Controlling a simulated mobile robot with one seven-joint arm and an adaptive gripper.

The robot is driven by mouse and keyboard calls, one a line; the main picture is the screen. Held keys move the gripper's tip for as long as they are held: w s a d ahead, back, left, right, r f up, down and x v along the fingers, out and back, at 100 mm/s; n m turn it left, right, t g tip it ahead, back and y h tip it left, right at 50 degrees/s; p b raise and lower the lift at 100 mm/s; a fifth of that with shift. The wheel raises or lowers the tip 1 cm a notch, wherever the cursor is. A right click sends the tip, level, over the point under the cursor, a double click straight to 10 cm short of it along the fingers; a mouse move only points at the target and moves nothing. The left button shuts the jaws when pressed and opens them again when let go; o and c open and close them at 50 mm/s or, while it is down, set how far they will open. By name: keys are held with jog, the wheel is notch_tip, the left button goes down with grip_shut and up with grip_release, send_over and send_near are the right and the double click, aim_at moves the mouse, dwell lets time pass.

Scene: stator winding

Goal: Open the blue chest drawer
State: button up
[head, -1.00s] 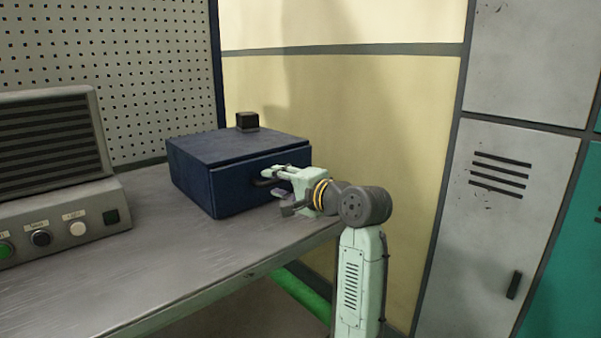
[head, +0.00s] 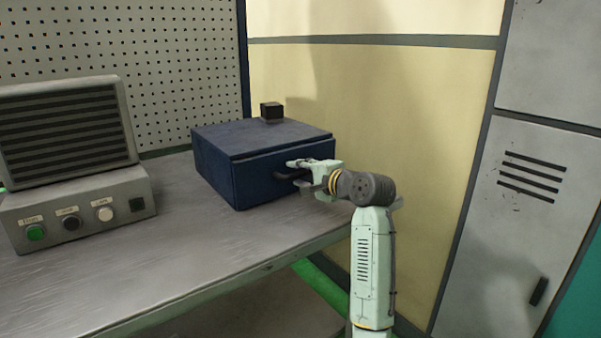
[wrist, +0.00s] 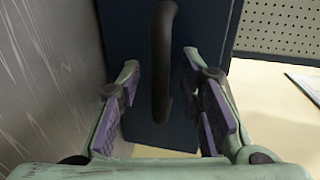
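The blue chest (head: 225,175) stands on the metal table near its back right corner, and its drawer front looks shut. Its dark handle (wrist: 160,60) runs between the two fingers of my gripper in the wrist view. My gripper (wrist: 165,105) is open, with a purple-padded finger on each side of the handle and a visible gap to each. In the head view my gripper (head: 297,172) is at the drawer front, by the handle (head: 285,176). The fingers partly hide the handle there.
A grey console (head: 85,215) with buttons stands on the table's left. The table (head: 190,245) is bare in front. Pegboard (head: 180,60) is behind, and grey lockers (head: 520,230) stand at right.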

jog(key=shift+w, duration=0.1)
jog(key=shift+c, duration=0.3)
grip_shut()
dwell(0.6)
